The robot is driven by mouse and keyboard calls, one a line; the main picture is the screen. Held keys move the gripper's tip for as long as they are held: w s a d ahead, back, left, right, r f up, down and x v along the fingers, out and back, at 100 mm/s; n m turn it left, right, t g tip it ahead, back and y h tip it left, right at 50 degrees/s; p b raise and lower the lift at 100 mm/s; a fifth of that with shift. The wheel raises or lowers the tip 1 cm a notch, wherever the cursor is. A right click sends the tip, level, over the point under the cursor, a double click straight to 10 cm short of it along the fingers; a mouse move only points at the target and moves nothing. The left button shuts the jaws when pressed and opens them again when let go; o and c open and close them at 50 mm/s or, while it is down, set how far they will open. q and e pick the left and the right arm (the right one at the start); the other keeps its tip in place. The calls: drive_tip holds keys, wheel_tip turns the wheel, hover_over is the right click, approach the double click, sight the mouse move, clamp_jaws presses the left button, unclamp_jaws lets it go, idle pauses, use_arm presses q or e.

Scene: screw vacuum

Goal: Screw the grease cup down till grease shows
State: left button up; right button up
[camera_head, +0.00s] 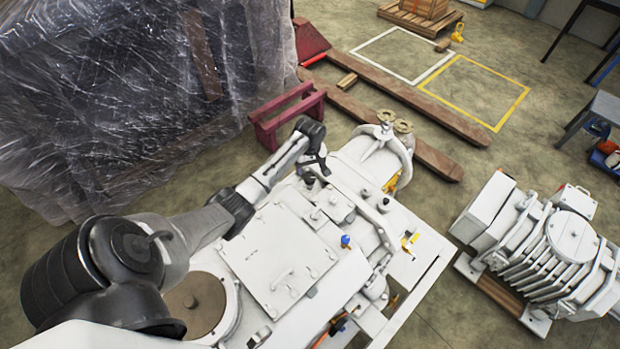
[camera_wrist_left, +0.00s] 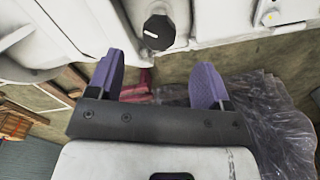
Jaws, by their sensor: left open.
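A black round knob with a white mark, which looks like the grease cup (camera_wrist_left: 158,31), sits on the white machine in the left wrist view. My left gripper (camera_wrist_left: 157,82) is open, with its two purple-padded fingers apart and nothing between them. The knob is beyond the fingertips, roughly centred between them and apart from both. In the head view my left gripper (camera_head: 318,160) hangs over the far part of the white vacuum machine (camera_head: 345,285). I cannot tell there which small dark fitting is the cup. No grease can be made out. My right gripper is not in view.
A plastic-wrapped stack (camera_head: 120,90) stands at the left, with a dark red stand (camera_head: 288,118) beside the machine. Wooden beams (camera_head: 400,90) lie on the floor behind. A second ribbed grey machine (camera_head: 545,250) stands at the right. Floor between the machines is clear.

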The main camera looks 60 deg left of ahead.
sight(310, 178)
use_arm(q)
drive_tip(key=shift+f+b, duration=0.45)
drive_tip(key=shift+f, duration=3.1)
drive_tip(key=c, duration=0.9)
